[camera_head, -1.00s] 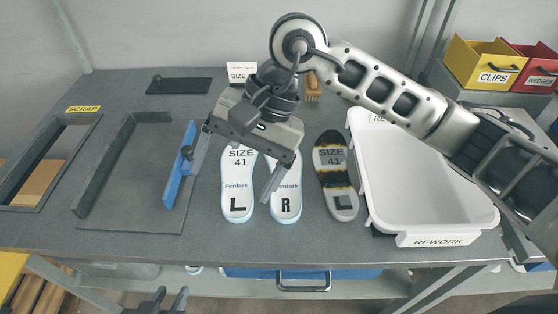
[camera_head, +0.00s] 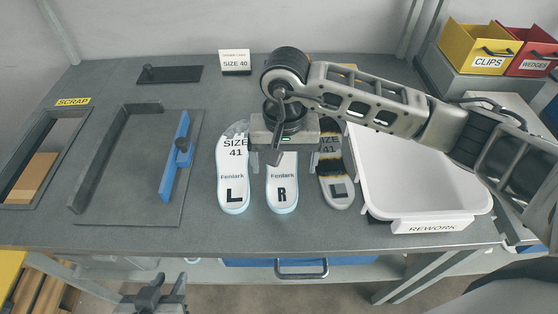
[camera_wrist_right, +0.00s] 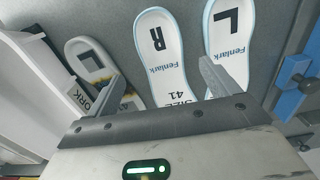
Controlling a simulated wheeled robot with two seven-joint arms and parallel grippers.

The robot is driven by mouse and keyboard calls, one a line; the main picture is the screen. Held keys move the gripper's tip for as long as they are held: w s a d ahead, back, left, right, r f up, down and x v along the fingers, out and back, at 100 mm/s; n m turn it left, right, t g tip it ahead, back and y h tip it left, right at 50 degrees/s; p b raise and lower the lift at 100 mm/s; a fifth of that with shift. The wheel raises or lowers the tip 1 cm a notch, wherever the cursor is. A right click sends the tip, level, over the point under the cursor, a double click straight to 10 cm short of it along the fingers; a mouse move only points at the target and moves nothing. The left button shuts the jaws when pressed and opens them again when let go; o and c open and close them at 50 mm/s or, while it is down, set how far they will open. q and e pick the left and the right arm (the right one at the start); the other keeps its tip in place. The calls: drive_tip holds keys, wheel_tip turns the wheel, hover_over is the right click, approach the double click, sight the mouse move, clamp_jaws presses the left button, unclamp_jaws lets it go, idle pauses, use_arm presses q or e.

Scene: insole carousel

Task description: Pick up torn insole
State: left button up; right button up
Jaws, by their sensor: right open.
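The torn insole (camera_head: 337,190) lies on the bench, grey with an "L" mark and a dark, yellow-edged band across its middle. It also shows in the right wrist view (camera_wrist_right: 86,55), beyond the left finger and partly hidden. Beside it lie two whole white size 41 insoles, R (camera_head: 282,185) and L (camera_head: 233,185). My right gripper (camera_head: 292,155) is open and empty above the R insole's upper part; its fingers straddle that insole in the right wrist view (camera_wrist_right: 152,60). My left gripper (camera_head: 167,282) is low at the front, off the bench, its fingers apart.
The white REWORK bin (camera_head: 408,217) stands close to the right of the torn insole. Left are a grey tray with a blue bar (camera_head: 170,175) and the SCRAP opening (camera_head: 62,125). An order card (camera_head: 235,62) reads size 40. Bench front is clear.

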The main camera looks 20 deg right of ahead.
sight(282, 183)
wheel_tip(282, 183, down, 5)
drive_tip(key=shift+w+a+r+p, duration=0.1)
drive_tip(key=shift+w+r+p, duration=0.1)
drive_tip(key=shift+p, duration=0.4)
drive_tip(key=shift+f, duration=0.25)
drive_tip(key=c, duration=1.1)
drive_tip(key=shift+o, duration=0.2)
drive_tip(key=shift+r, duration=0.1)
